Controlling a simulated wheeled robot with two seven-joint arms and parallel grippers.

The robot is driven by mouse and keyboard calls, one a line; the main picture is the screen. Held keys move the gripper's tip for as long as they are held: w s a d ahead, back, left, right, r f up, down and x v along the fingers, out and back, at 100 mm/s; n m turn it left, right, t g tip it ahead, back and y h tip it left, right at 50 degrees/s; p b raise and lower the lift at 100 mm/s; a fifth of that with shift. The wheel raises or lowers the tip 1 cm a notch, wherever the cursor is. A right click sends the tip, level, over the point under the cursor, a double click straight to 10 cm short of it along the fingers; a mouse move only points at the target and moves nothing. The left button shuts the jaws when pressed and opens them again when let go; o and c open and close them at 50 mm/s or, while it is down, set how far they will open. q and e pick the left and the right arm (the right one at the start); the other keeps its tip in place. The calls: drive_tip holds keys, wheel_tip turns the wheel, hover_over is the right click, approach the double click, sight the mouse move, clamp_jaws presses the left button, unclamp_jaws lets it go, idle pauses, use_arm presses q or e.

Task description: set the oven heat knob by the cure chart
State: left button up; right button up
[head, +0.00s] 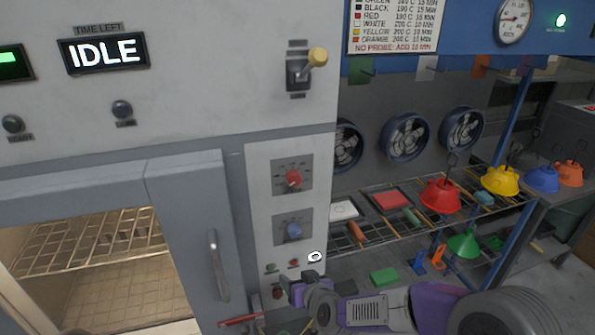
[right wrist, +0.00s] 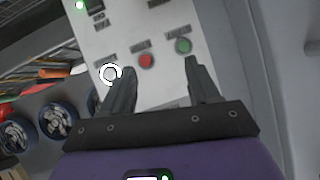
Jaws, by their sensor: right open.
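The oven's control panel (head: 262,205) has a red knob (head: 293,179) above a blue knob (head: 294,231). Their labels are too small to read, so I cannot tell which sets heat. The cure chart (head: 395,28) hangs at the top, partly cut off; it lists colours with temperatures and minutes. My right gripper (head: 300,287) is low in front of the panel, below both knobs. In the right wrist view my right gripper (right wrist: 160,68) is open and empty, its fingers towards a red button (right wrist: 147,61) and a green button (right wrist: 183,46). My left gripper is out of view.
The oven display (head: 104,53) reads IDLE. A yellow-tipped lever (head: 317,57) sits above the panel. The oven door handle (head: 218,265) stands out to the left. A white ring (head: 315,256) is beside the buttons. A wire rack (head: 375,222) with coloured hoods stands right.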

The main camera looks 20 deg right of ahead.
sight(296, 180)
wheel_tip(296, 180, up, 26)
drive_tip(key=s+d+t+p, duration=0.2)
drive_tip(key=t, duration=0.4)
drive_tip(key=shift+h, duration=0.3)
drive_tip(key=w, duration=0.7)
drive_tip(key=shift+w+a, duration=0.2)
drive_tip(key=c, duration=1)
